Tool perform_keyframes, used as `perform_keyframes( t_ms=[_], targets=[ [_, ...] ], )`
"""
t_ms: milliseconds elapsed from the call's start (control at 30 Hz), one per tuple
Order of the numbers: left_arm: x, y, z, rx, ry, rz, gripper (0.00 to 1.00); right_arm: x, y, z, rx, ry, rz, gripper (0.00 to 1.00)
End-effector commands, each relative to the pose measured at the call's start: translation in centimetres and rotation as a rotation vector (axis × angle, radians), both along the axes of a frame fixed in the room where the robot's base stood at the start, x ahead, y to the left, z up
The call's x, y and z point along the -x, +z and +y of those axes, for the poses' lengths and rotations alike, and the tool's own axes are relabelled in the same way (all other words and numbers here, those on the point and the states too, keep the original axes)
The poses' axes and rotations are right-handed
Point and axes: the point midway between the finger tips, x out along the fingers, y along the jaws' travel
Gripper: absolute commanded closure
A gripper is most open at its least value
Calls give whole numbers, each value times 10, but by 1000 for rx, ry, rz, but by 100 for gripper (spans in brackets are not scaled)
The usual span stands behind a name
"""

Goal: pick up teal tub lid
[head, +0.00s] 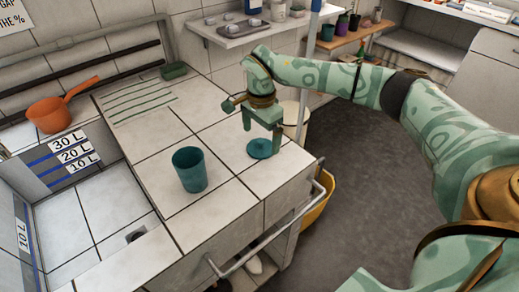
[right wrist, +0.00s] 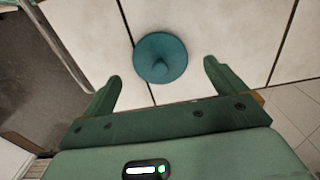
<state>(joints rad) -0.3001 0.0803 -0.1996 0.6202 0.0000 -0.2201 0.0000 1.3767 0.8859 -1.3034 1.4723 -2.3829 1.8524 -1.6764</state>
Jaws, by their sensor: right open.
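The teal tub lid (head: 259,148) lies flat on the tiled counter near its right edge in the head view. It is round with a small knob in its middle. In the right wrist view the lid (right wrist: 160,58) lies just beyond the fingertips, roughly midway between them. My right gripper (head: 262,132) is open and empty, above the lid and apart from it; its two fingers also show in the right wrist view (right wrist: 161,72). A teal tub (head: 190,170) stands upright and open on the counter, left of the lid. My left gripper is not in view.
A metal rail (head: 270,232) runs along the counter's front edge. The sunken sink (head: 95,215) is at the left, with an orange pan (head: 60,108) behind it. A green sponge (head: 174,71) lies at the back. The counter between tub and lid is clear.

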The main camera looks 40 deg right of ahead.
Motion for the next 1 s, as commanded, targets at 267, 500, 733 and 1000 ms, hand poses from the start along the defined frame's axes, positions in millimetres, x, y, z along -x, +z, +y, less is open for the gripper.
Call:
perform_keyframes(
  t_ms=[267,500,733,1000],
  targets=[
    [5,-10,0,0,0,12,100,1,-26,0,0,-2,2,4],
    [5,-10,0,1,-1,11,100,1,-26,0,0,-1,1,45],
    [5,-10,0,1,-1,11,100,1,-26,0,0,-1,2,51],
    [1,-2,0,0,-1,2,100,0,-10,0,1,-1,-3,51]
  ],
)
